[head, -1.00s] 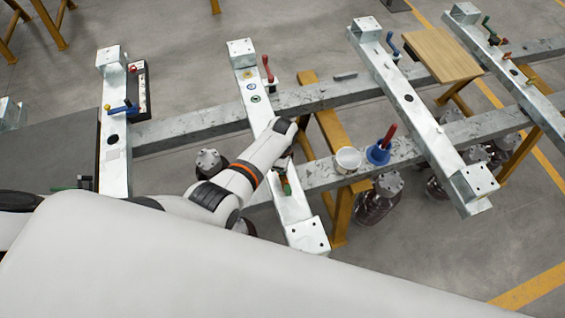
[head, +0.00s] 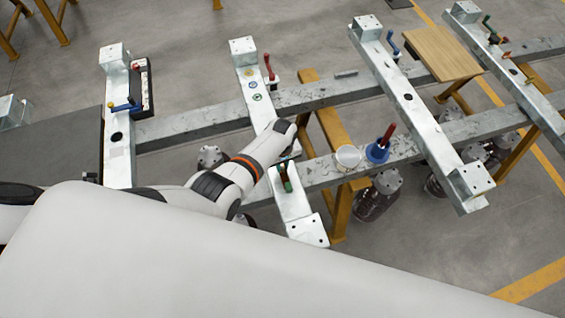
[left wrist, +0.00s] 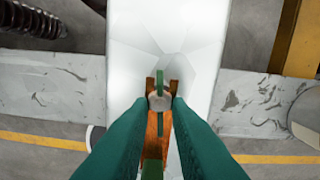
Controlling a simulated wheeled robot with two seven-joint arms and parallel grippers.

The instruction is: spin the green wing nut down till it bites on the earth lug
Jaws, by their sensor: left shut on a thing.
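The green wing nut (left wrist: 160,78) sits upright on edge around a grey round stud end in the left wrist view, one wing up and one down the picture. My left gripper (left wrist: 161,102) has its two teal fingers closed in on either side of the nut. The brown, copper-coloured earth lug (left wrist: 167,145) lies beneath, partly covered by the fingers. Whether the nut touches the lug cannot be told. In the head view my left arm reaches over the second metal crossbeam (head: 297,211), and the nut is too small to make out. My right gripper is not in view.
A white cup (head: 348,156) and a blue holder (head: 377,152) stand on the long rail to the right. A red lever (head: 268,66) rises farther back.

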